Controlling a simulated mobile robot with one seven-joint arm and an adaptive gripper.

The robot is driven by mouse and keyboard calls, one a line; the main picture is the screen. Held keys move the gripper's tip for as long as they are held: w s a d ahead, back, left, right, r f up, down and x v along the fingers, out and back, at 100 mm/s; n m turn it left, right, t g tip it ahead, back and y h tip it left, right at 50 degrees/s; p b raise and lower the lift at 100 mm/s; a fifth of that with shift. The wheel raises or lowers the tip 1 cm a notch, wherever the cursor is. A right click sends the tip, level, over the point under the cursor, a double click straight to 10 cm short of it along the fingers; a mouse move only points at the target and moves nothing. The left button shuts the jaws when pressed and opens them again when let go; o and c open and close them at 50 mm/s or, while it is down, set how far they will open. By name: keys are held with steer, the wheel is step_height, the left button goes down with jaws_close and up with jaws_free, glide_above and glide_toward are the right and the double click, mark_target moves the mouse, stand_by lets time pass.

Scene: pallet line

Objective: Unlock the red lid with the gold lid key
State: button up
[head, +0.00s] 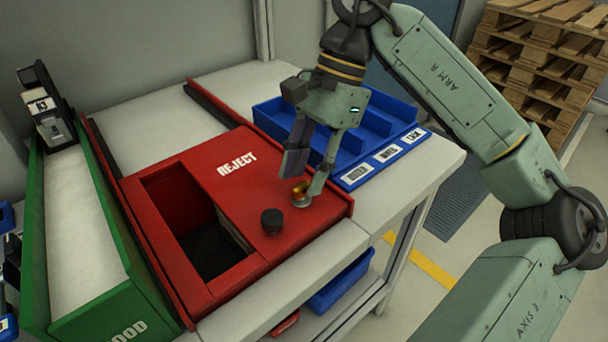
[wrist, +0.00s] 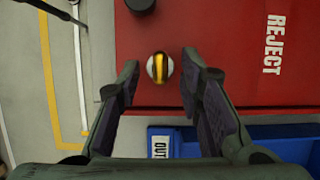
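The red lid (head: 235,165), marked REJECT, is on the red box at the centre of the head view. The gold lid key (head: 299,190) stands in a round silver lock near the lid's front right. In the wrist view the key (wrist: 160,68) is a gold bar across the silver disc. My gripper (head: 295,184) is over the lock with its fingers pointing down. In the wrist view the fingers (wrist: 160,62) are open, one on each side of the key, with gaps showing. Part of the key is hidden by a finger in the head view.
A black knob (head: 272,221) stands on the lid close to the key. An open dark bay (head: 205,250) lies left of it. A blue divided tray (head: 365,178) sits behind on the right. A green chute (head: 90,230) is at left. Pallets (head: 540,60) are stacked at back right.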

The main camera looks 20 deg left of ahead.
steer(key=shift+s+a+f, duration=0.15)
steer(key=shift+s+f, duration=0.1)
steer(key=shift+f, duration=0.4)
steer(key=shift+c, duration=0.5)
jaws_close()
